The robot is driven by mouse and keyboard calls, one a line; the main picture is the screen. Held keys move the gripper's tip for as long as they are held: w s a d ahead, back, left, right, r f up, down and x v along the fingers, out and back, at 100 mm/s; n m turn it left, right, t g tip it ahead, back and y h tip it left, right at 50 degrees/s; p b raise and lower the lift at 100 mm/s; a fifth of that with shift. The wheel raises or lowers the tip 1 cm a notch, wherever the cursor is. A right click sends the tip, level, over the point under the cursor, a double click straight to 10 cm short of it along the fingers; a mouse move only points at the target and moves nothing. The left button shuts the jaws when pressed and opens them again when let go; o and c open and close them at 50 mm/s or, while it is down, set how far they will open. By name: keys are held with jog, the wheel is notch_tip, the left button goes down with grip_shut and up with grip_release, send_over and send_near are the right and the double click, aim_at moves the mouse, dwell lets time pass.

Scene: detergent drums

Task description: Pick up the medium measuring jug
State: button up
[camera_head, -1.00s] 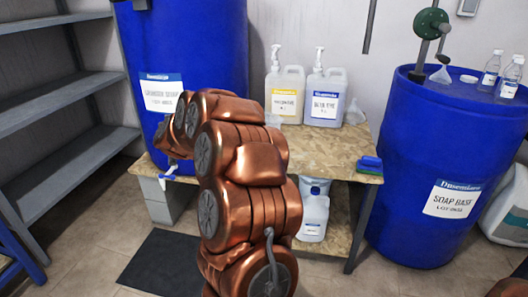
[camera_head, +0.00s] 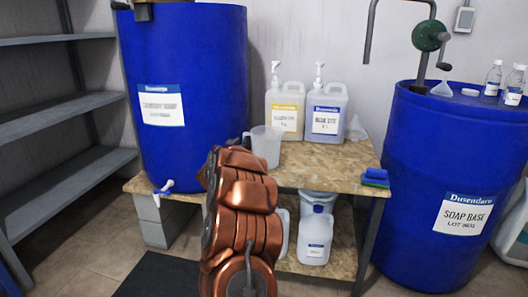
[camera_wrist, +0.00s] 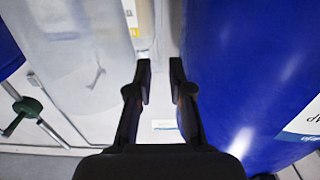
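A large translucent shape (camera_wrist: 85,55), apparently the jug, is close on the left of the fingers. A blue drum surface fills the right side there. I cannot tell whether the fingers touch either.
A big blue drum (camera_head: 195,60) stands close left of the jug, a soap base drum (camera_head: 425,150) at right. White canisters (camera_head: 315,238) are on the lower shelf.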

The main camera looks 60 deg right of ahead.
jog(key=shift+b+x, duration=0.6)
jog(key=shift+x, duration=2)
jog(key=shift+f, duration=0.1)
jog(key=shift+a, duration=0.1)
grip_shut()
